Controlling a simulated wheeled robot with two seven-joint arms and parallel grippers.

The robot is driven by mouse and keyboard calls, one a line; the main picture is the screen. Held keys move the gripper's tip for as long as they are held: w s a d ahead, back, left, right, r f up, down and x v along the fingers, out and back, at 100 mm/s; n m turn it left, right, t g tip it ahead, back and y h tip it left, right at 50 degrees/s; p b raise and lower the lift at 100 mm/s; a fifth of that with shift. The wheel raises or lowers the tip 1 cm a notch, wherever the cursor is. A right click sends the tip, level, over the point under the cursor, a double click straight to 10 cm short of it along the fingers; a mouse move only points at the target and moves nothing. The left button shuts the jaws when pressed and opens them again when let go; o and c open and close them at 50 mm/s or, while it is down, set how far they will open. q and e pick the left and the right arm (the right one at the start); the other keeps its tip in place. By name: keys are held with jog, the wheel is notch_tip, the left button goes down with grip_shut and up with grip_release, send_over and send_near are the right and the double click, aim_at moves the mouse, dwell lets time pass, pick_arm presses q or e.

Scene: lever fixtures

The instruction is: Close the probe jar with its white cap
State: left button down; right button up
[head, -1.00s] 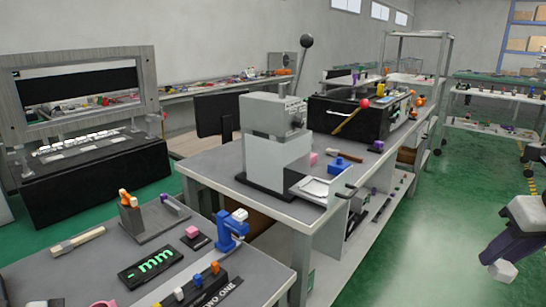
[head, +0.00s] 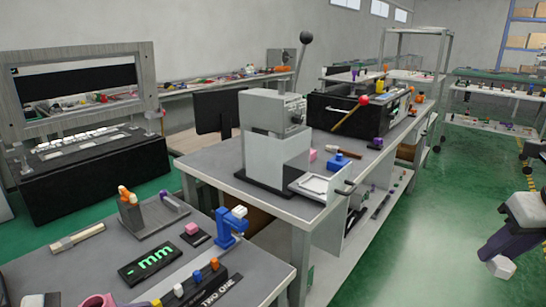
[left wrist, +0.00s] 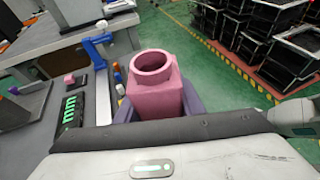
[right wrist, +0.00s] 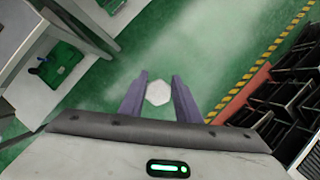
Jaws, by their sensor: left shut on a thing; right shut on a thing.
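The pink probe jar (left wrist: 155,95) has a square body and a round open neck with no cap on it. My left gripper (left wrist: 155,108) is shut on its body and holds it upright in the left wrist view. In the head view only the jar's pink rim (head: 97,300) shows at the bottom left edge. The white cap (right wrist: 158,93) is a small many-sided piece between the purple fingers of my right gripper (right wrist: 159,96), which is shut on it. The cap also shows at the right of the head view (head: 500,266), over the green floor, far from the jar.
A near bench (head: 60,268) carries a green mm display (head: 150,264), a blue stand (head: 230,228) and a black button block (head: 205,286). A grey lever press (head: 275,140) stands on the middle bench. Open floor (head: 420,260) lies on the right.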

pick_arm(q)
jog(key=shift+d+f, duration=0.25)
pick_arm(e)
jog(key=s+d+f+n+y, duration=0.2)
jog(key=s+d+f+n, duration=0.3)
jog(key=s+f+n, duration=0.1)
jog(key=s+f, duration=0.1)
jog(key=s, duration=0.1)
jog(key=shift+s+g, duration=0.3)
dwell(0.4)
jog(key=shift+s+f, duration=0.1)
jog(key=shift+f, duration=0.1)
